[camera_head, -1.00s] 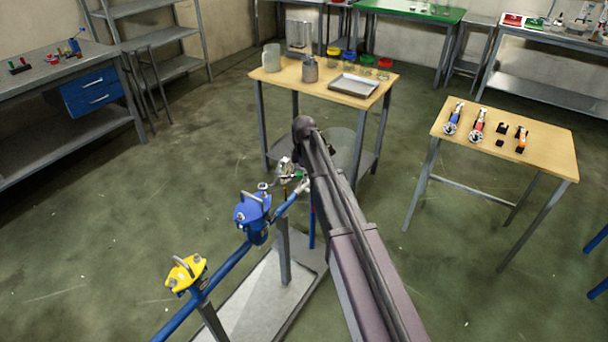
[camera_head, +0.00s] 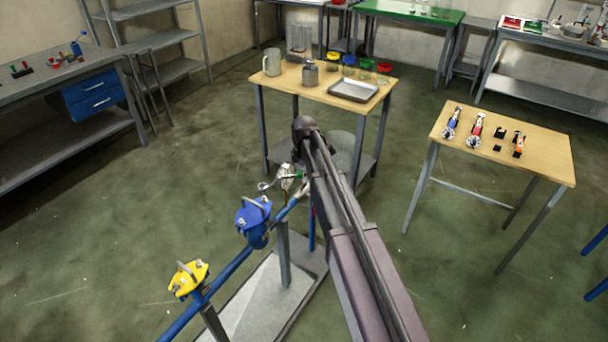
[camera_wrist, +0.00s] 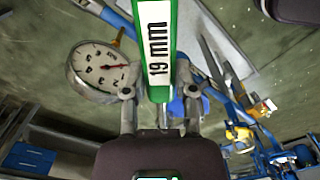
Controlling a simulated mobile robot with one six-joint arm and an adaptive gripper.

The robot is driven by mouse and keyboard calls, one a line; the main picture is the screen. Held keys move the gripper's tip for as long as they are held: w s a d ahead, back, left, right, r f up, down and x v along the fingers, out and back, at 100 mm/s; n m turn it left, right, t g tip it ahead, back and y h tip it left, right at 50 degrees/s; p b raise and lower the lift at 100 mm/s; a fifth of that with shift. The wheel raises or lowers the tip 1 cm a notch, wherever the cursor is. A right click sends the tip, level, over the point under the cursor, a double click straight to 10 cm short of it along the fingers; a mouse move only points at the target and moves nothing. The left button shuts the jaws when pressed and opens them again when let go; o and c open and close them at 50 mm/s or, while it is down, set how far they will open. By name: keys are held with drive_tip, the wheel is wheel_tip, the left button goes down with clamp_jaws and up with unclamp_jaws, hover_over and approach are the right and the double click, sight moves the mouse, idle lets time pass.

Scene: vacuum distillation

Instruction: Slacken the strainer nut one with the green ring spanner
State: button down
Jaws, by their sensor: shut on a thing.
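The green ring spanner (camera_wrist: 158,30), marked 19 mm, is held between the two fingers of my gripper (camera_wrist: 157,88) in the wrist view. In the head view the spanner's ring end (camera_head: 264,186) sticks out left of my gripper (camera_head: 292,178), above the pipe and apart from the strainers. The blue strainer (camera_head: 254,215), with a bail handle on its lid, is just below and left of my gripper. The yellow strainer (camera_head: 188,277) is further down the pipe. It also shows in the wrist view (camera_wrist: 240,133). I cannot tell which nut is number one.
A round pressure gauge (camera_wrist: 97,72) is close to my gripper's left finger in the wrist view. The blue pipe (camera_head: 232,262) stands on a grey base plate (camera_head: 262,298). Wooden tables stand behind (camera_head: 300,80) and at right (camera_head: 550,155). The floor between them is clear.

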drive_tip(key=shift+r+p, duration=0.8)
drive_tip(key=shift+r, duration=0.35)
drive_tip(key=shift+d, duration=0.1)
idle(1.2)
